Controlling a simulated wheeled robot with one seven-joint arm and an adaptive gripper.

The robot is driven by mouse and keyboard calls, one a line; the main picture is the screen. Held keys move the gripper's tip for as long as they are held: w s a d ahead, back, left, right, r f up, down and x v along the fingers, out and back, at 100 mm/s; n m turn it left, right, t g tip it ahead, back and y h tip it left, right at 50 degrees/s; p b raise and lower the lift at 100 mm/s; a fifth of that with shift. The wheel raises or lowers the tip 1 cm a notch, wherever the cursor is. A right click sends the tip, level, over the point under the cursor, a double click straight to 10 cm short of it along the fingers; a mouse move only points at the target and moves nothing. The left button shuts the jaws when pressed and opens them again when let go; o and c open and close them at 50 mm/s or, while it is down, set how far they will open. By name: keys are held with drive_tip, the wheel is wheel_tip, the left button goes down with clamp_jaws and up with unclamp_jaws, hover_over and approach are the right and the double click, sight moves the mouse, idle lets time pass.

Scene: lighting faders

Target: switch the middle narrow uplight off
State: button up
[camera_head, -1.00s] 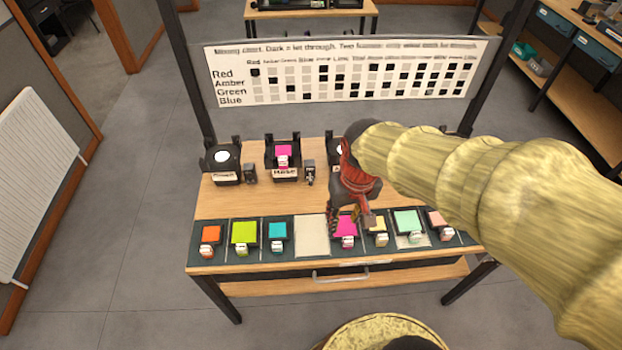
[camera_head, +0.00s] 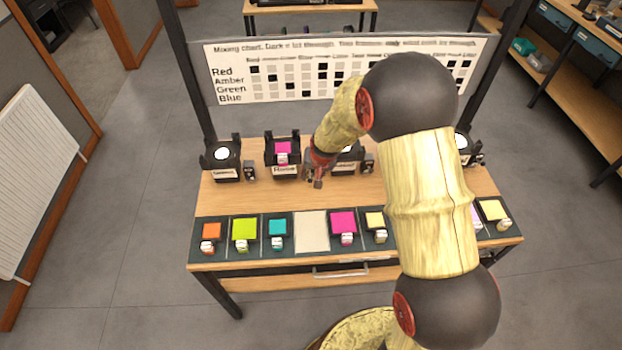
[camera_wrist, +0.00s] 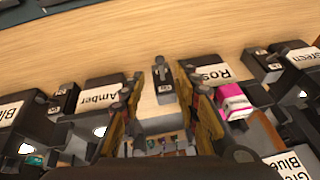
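A row of black uplights stands along the back of the bench. The Rose uplight (camera_head: 283,152), with a pink gel in its top, also shows in the wrist view (camera_wrist: 212,72). A small switch box (camera_wrist: 162,85) with a dark lever stands between the Rose and Amber uplights (camera_wrist: 95,95). My gripper (camera_head: 317,182) is over this gap, in front of the row. In the wrist view my gripper (camera_wrist: 163,105) is open, its fingers on either side of the switch box. Contact and the lever's position cannot be told. My gripper hides the box in the head view.
The Green uplight (camera_head: 222,160), lit white, and its switch box (camera_head: 249,170) are at left. Amber's switch box (camera_head: 368,163) is right of my gripper. Coloured gels lie on a dark mat (camera_head: 217,256) along the bench front. A mixing chart (camera_head: 232,75) stands behind. Bare bench (camera_head: 255,200) lies between.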

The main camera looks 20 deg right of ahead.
sight(310, 179)
drive_tip(key=b+x, duration=0.2)
drive_tip(key=x, duration=0.5)
drive_tip(key=shift+f, duration=0.2)
drive_tip(key=shift+c, duration=0.4)
clamp_jaws()
